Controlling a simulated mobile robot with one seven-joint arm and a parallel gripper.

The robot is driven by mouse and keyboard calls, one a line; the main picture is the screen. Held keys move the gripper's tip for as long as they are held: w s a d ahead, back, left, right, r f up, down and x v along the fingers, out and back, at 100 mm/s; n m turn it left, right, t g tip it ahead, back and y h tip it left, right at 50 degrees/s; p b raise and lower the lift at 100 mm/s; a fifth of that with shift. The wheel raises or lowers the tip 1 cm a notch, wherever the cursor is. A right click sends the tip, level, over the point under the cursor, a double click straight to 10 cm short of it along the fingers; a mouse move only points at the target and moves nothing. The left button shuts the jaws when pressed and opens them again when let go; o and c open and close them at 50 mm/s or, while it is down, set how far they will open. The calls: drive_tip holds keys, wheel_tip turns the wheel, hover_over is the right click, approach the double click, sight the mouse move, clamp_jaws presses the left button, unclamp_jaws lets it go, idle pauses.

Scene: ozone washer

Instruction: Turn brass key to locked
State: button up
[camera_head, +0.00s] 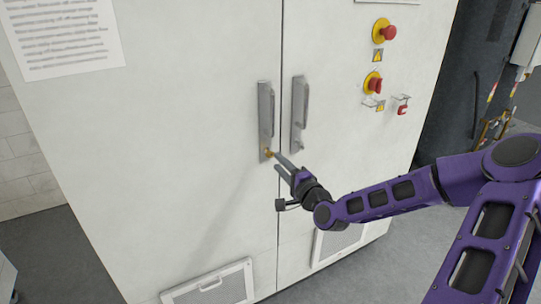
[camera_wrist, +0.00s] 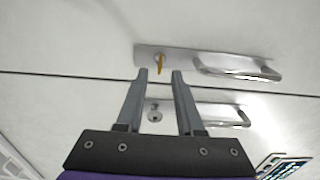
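The brass key (camera_wrist: 160,65) sits in the lock at the lower end of the left door's handle plate (camera_wrist: 146,52). In the head view the brass key (camera_head: 268,153) is a small gold spot beside my fingertips. My gripper (camera_wrist: 162,74) is open, with its two fingertips apart and the key just beyond the gap between them. In the head view my gripper (camera_head: 276,160) reaches the handle plate from the right. I cannot tell whether a fingertip touches the key or plate.
A second handle (camera_head: 299,102) with a keyless lock (camera_wrist: 155,115) is on the right door. Red knobs on yellow bases, an upper one (camera_head: 389,33) and a lower one (camera_head: 375,85), sit on the cabinet's right. A vent (camera_head: 212,287) is low on the left door. Clear floor lies in front.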

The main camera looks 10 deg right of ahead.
sight(270, 154)
drive_tip(key=x, duration=0.6)
drive_tip(key=shift+c, duration=0.3)
clamp_jaws()
